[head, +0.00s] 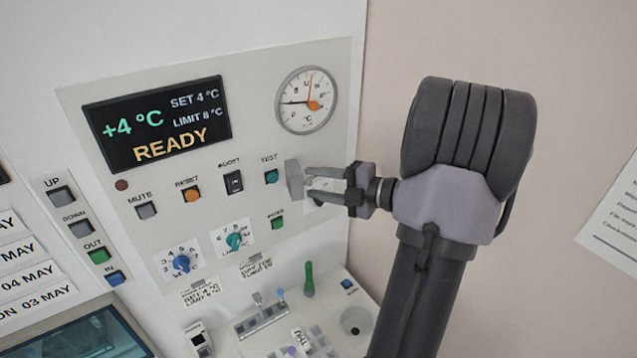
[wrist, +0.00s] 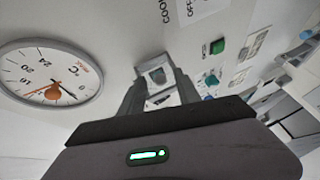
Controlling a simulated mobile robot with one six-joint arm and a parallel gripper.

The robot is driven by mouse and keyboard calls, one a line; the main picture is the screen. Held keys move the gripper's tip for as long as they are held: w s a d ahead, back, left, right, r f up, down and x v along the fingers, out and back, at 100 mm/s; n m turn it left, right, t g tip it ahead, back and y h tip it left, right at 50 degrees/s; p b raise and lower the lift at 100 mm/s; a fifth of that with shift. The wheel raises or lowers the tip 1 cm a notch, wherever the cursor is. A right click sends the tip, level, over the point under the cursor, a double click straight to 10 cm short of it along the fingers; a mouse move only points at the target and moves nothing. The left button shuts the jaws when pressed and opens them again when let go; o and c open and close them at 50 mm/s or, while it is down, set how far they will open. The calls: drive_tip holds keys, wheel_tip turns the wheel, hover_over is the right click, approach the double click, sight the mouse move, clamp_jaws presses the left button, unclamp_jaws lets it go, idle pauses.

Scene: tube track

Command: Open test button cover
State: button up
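The control panel (head: 110,180) has a teal button (head: 271,176) under the label TEST, with its face showing. A grey block-like flap (head: 294,180), apparently the cover, stands out from the panel just right of that button. My gripper (head: 308,183) comes in from the right, its two fingers apart and their tips at the flap's right side. In the wrist view a grey box-like piece (wrist: 155,75) shows between the far ends of the fingers. I cannot tell whether the fingers touch it, and its hinge is not clear.
A round dial gauge (head: 306,101) sits above the fingers. A green button (head: 277,222) and a teal knob (head: 235,241) lie below. A black switch (head: 234,182) is left of the teal button. A lower console with a green lever (head: 309,279) juts out underneath.

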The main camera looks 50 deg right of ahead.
drive_tip(key=r, duration=0.3)
drive_tip(key=shift+s+a+r, duration=0.3)
drive_tip(key=shift+a+r, duration=0.05)
drive_tip(key=s+a+r, duration=0.1)
drive_tip(key=s+a, duration=0.9)
drive_tip(key=shift+s+r, duration=0.15)
drive_tip(key=shift+s, duration=0.2)
drive_tip(key=s+d+f+m+h+p, duration=0.2)
drive_tip(key=s+d+m+h+p, duration=0.15)
drive_tip(key=s+d, duration=0.4)
drive_tip(key=r+b+x, duration=0.1)
drive_tip(key=x, duration=1.8)
drive_tip(key=shift+w+d+n, duration=0.15)
drive_tip(key=shift+n, duration=0.2)
clamp_jaws()
